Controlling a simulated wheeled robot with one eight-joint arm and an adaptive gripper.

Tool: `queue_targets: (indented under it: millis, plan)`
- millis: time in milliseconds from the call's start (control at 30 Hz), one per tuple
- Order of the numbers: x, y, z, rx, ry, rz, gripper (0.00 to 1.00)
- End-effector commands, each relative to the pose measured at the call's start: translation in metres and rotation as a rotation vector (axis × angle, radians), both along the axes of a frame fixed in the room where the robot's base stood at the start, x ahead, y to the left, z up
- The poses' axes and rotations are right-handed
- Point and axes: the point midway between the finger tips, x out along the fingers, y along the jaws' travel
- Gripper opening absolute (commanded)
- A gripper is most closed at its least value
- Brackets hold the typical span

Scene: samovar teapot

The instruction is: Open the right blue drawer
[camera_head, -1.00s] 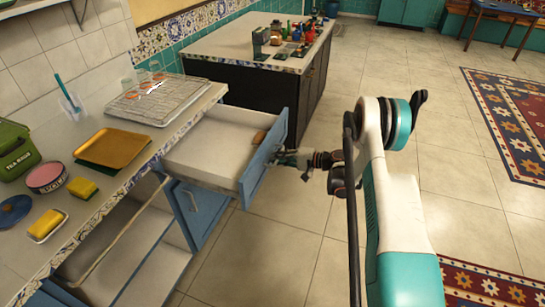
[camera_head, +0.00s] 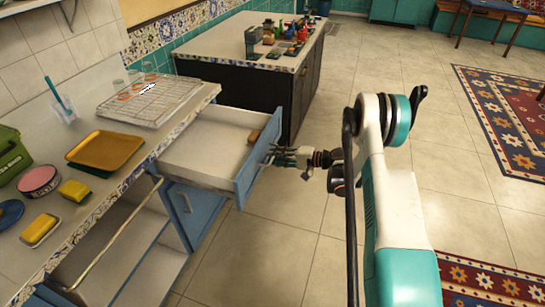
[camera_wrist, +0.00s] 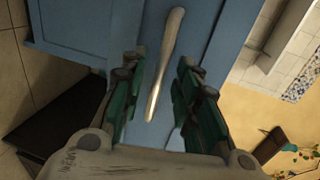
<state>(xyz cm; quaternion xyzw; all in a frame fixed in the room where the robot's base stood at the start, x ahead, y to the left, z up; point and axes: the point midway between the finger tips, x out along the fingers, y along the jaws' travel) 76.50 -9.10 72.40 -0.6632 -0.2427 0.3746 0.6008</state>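The right blue drawer (camera_head: 243,185) stands pulled far out from the counter in the head view, its pale inside showing. A small brown item (camera_head: 254,136) lies in it near the front. My gripper (camera_head: 272,154) is at the outer face of the drawer front. In the wrist view, the long metal handle (camera_wrist: 165,62) crosses the blue front and reaches between my green fingers (camera_wrist: 162,92). The fingers are apart, with a gap visible beside the handle. Whether one finger touches the handle I cannot tell.
A blue cabinet door (camera_head: 193,212) is below the drawer, with an open lower compartment (camera_head: 112,250) to its left. The countertop holds a wire rack (camera_head: 150,100), an orange tray (camera_head: 105,150) and sponges. A dark-sided island (camera_head: 300,95) stands behind.

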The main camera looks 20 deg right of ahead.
Motion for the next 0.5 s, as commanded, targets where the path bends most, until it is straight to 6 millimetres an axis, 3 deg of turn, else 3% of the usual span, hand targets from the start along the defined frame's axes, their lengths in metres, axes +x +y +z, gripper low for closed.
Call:
queue_targets:
  millis: [300,500]
  plan:
    - [-0.039,-0.052,0.013,0.0,0.0,-0.004,0.29]
    - [-0.055,-0.071,0.019,0.0,0.0,-0.001,0.29]
